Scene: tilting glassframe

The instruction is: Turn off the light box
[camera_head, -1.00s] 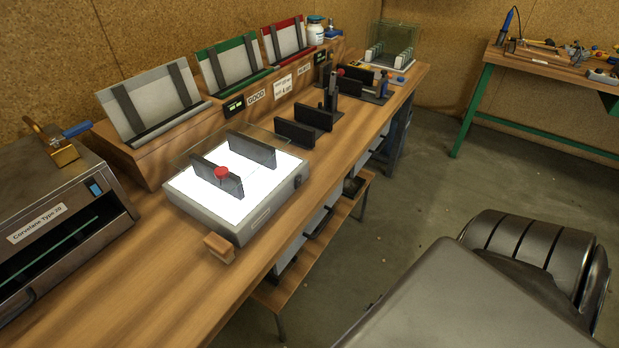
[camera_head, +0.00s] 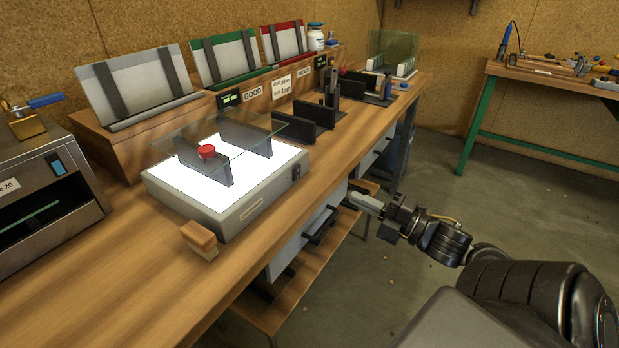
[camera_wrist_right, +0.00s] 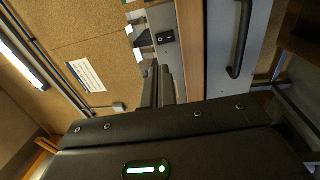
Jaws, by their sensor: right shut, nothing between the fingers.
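The light box (camera_head: 218,225) sits on the workbench in the head view, its top glowing white. A small black switch (camera_head: 296,172) is on its right side face; it also shows in the right wrist view (camera_wrist_right: 166,37), ahead of the fingers. A glass pane (camera_head: 228,133) rests over dark upright holders on the box, with a red knob (camera_head: 206,152) at one holder. My right gripper (camera_head: 352,199) is shut and empty, off the bench's front edge, right of and lower than the box. Its fingers (camera_wrist_right: 158,80) stand close together in the wrist view. My left gripper is out of view.
A wooden block (camera_head: 199,240) lies at the box's front corner. A drawer handle (camera_head: 320,226) projects below the bench edge. Dark holders (camera_head: 303,128) stand behind the box, and display racks line the back. Open floor (camera_head: 430,160) lies to the right.

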